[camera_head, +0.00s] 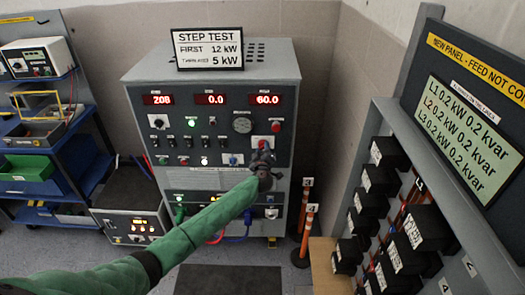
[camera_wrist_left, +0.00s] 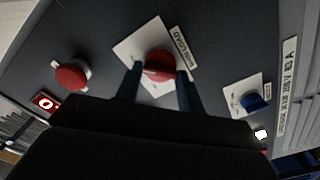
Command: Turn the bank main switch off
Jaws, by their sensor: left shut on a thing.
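The bank main switch, a red rotary knob on a white plate (camera_head: 262,142), sits on the right part of the grey load bank's front. My left gripper (camera_head: 262,160) is at the front panel, reaching in from below. In the wrist view its two dark fingers (camera_wrist_left: 158,80) stand on either side of the knob and are shut on it. The fingers hide part of the knob's sides. My right gripper is not in view.
A red mushroom button (camera_head: 276,126) is just above the knob, and a blue knob (camera_wrist_left: 255,102) is on its other side. Red number displays (camera_head: 212,99) run along the top. Orange posts (camera_head: 307,205) and a new panel (camera_head: 470,130) stand to the right.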

